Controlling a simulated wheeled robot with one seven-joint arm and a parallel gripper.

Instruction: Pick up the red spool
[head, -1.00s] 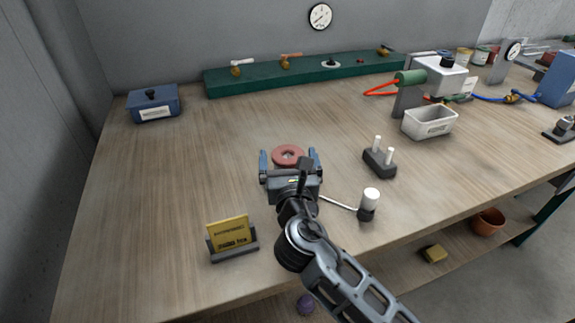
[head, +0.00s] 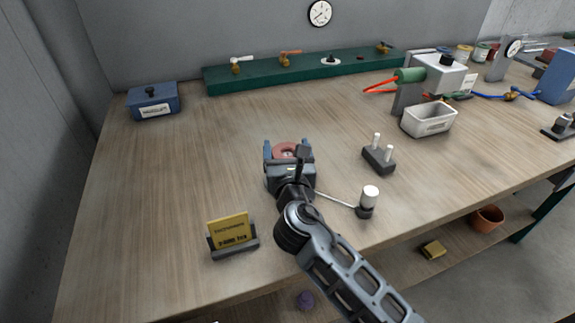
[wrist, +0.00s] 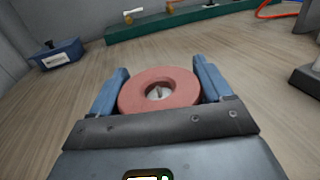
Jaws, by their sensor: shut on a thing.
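The red spool (head: 285,149) is a flat red ring with a pale centre. In the wrist view the spool (wrist: 180,97) lies between the two blue fingers, which touch its left and right sides. My gripper (head: 287,150) is shut on it over the left middle of the table. The gripper body hides the spool's near edge. I cannot tell whether the spool is clear of the table top. My gripper also shows in the wrist view (wrist: 160,90).
A black block with two white pegs (head: 379,157) and a white-capped cylinder (head: 368,201) stand to the right. A yellow card holder (head: 231,236) is at front left. A blue box (head: 153,100) and green rail (head: 310,70) are behind. The left table area is clear.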

